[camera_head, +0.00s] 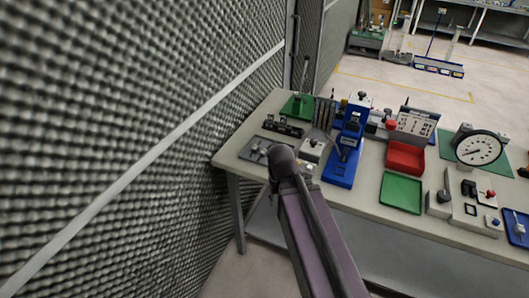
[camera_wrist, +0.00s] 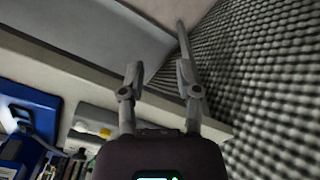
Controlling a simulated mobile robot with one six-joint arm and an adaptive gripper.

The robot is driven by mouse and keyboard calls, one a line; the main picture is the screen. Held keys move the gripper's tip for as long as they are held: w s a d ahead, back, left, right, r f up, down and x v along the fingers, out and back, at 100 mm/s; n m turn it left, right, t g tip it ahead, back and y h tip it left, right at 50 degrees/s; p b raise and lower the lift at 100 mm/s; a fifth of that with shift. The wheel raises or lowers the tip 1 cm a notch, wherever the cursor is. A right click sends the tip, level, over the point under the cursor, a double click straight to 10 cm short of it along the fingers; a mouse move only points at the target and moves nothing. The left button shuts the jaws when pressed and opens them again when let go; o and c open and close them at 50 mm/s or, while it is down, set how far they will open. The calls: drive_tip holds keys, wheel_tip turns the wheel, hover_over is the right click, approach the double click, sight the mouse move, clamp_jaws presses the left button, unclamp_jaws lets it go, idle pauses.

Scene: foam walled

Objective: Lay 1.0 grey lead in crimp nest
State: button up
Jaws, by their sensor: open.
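My gripper (camera_wrist: 158,70) shows in the wrist view with its two fingers apart and nothing between them. It is over the table's edge, and a table leg shows behind the right finger. In the head view my arm reaches the table's front left and hides the gripper. A blue press (camera_head: 341,168) stands on the table in the head view; a blue piece (camera_wrist: 38,100) shows at the left of the wrist view. I cannot make out the grey lead or tell which part is the crimp nest.
The table (camera_head: 330,187) stands beside a foam-covered wall (camera_head: 130,130) on the left. A grey block with a black knob (camera_head: 311,151), a red bin (camera_head: 405,158), a green tray (camera_head: 401,193) and a dial gauge (camera_head: 480,149) stand on it. Little bare tabletop shows near the arm.

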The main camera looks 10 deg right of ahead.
drive_tip(key=shift+d, duration=0.2)
wheel_tip(320, 180, up, 9)
drive_tip(key=m+p, duration=0.8)
drive_tip(key=p, duration=0.1)
hover_over(263, 151)
drive_tip(key=shift+s+d+r, duration=0.1)
drive_tip(key=shift+d, duration=0.05)
wheel_tip(263, 151, down, 9)
drive_tip(key=b, duration=0.8)
drive_tip(key=shift+r, duration=0.2)
drive_tip(key=shift+f+b, duration=2.6)
drive_tip(key=shift+b, duration=0.2)
clamp_jaws()
